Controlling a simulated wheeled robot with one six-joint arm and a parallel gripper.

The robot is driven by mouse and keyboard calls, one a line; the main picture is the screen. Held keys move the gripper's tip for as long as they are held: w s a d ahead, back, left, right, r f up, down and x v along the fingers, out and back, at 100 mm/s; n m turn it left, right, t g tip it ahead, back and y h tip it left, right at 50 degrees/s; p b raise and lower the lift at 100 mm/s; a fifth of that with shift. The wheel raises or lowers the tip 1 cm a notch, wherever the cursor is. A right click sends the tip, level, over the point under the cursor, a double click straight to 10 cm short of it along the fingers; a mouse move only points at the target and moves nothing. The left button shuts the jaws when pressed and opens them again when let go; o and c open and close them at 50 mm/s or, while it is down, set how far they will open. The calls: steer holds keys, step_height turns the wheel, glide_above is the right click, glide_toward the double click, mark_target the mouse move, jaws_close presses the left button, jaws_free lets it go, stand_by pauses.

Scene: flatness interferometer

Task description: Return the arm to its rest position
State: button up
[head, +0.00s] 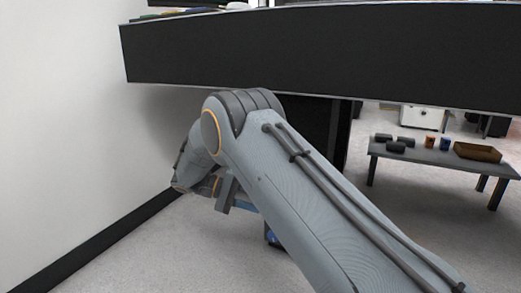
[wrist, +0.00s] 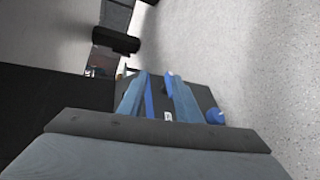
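My arm (head: 310,190) fills the middle of the head view. It rises from the lower right to a bent elbow, then folds down towards the left wall. My gripper is mostly hidden behind the arm in the head view. In the wrist view my gripper (wrist: 158,80) shows two blue-grey fingers with brighter blue inner faces. A gap stays between them, and I see nothing held in it. The fingers point away over a dark shape and the floor.
A dark bench front (head: 330,50) crosses close above and behind my elbow. A white wall (head: 60,120) stands close on the left. Carpet is clear at lower left.

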steer(key=s+a+r+n+y+p, duration=0.1)
steer(key=s+r+n+y+p, duration=0.2)
steer(key=s+r, duration=0.55)
steer(key=s+a+r+n+y+p, duration=0.1)
steer(key=s+a+r+y+p, duration=0.15)
steer(key=s+r+y, duration=0.65)
steer(key=s+r+n+t+y+p, duration=0.1)
steer(key=s+r+y+p, duration=0.15)
steer(key=s, duration=1.05)
steer(key=s+r+y+p, duration=0.2)
steer(key=s+p, duration=0.2)
steer(key=s, duration=0.8)
steer(key=d+r+m+p, duration=0.2)
steer(key=d+r+p, duration=0.5)
steer(key=p, duration=0.5)
steer(key=d+r+m+h+p, duration=0.1)
steer(key=d+r+m+p, duration=0.1)
steer(key=d+r+p, duration=0.5)
steer(key=d+r+m+h+p, duration=0.1)
steer(key=d+r+p, duration=0.6)
steer(key=r+p, duration=0.7)
steer(key=m+p, duration=0.1)
steer(key=p, duration=0.3)
steer(key=shift+r+m+p, duration=0.2)
steer(key=shift+m+p, duration=0.1)
steer(key=shift+p, duration=0.1)
steer(key=shift+w, duration=0.1)
